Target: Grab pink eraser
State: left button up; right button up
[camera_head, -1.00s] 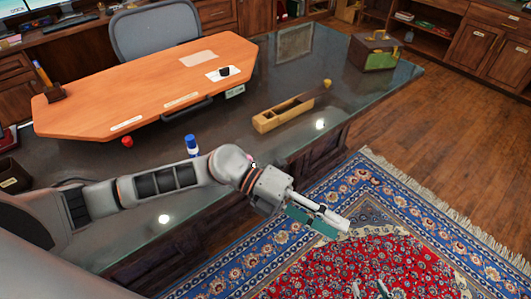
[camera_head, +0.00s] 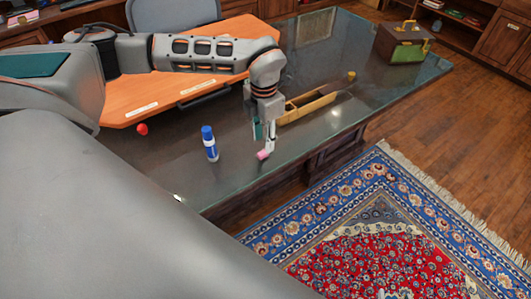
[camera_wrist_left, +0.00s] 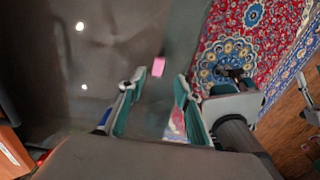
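The pink eraser (camera_head: 263,155) lies on the dark glass desktop close to its front edge. It also shows in the left wrist view (camera_wrist_left: 158,66), beyond and between the two fingers. My left gripper (camera_head: 265,138) points down, right over the eraser in the head view. In the left wrist view its fingers (camera_wrist_left: 157,88) are apart, with nothing held between them. Only a small tip of what looks like my right gripper (camera_head: 381,294) shows at the bottom edge of the head view; its state is hidden.
A blue and white glue stick (camera_head: 209,143) stands left of my left gripper. A wooden box (camera_head: 306,107) lies just right of it. A red ball-like thing (camera_head: 142,129) is further left. An orange desk pad (camera_head: 150,108) lies behind. Bare glass desktop lies around the eraser.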

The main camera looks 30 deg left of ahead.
aim_at(263, 152)
pick_arm(q)
jog(key=f, duration=0.5)
jog(key=shift+w+a+f, duration=0.1)
jog(key=shift+a+f, duration=0.1)
jog(key=shift+f, duration=0.1)
jog(key=c, duration=0.9)
